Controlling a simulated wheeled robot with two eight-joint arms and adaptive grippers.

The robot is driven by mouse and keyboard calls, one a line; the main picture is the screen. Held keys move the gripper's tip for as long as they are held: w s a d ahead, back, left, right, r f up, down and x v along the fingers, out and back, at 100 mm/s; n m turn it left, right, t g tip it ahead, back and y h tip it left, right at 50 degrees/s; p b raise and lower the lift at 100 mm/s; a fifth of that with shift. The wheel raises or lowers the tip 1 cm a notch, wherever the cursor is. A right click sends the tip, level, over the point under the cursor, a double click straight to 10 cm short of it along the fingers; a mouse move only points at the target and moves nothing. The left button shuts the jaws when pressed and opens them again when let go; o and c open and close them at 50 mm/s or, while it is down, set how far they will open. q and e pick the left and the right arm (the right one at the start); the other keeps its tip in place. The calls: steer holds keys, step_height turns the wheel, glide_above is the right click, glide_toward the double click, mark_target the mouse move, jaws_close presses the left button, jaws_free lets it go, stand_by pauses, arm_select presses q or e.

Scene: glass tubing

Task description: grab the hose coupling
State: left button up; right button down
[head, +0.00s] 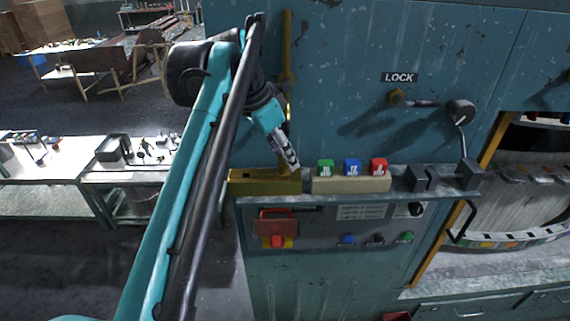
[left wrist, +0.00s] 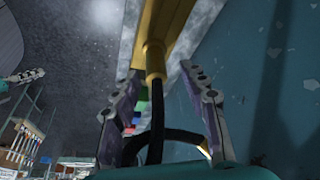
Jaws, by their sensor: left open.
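In the left wrist view a yellow hose coupling (left wrist: 154,62) ends in a black hose (left wrist: 157,118). My left gripper (left wrist: 161,74) is open, with one finger on each side of the coupling's lower end and the hose. I see no clear contact by either finger. In the head view my left gripper (head: 292,160) points down at the right end of a yellow block on the panel ledge. The yellow coupling (head: 283,170) shows only in part there, behind the fingers. My right gripper is not in view.
A lever (head: 460,112) and a LOCK sign (head: 399,77) are on the teal cabinet to the right. Worktables (head: 130,172) stand at the left.

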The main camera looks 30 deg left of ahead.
arm_select(q)
steer(key=shift+w+d+f, duration=0.1)
steer(key=shift+f, duration=0.25)
steer(key=shift+s, duration=0.4)
steer(key=shift+c, duration=0.3)
steer(key=shift+w, duration=0.2)
jaws_close()
steer(key=shift+s, duration=0.1)
steer(key=shift+r, duration=0.1)
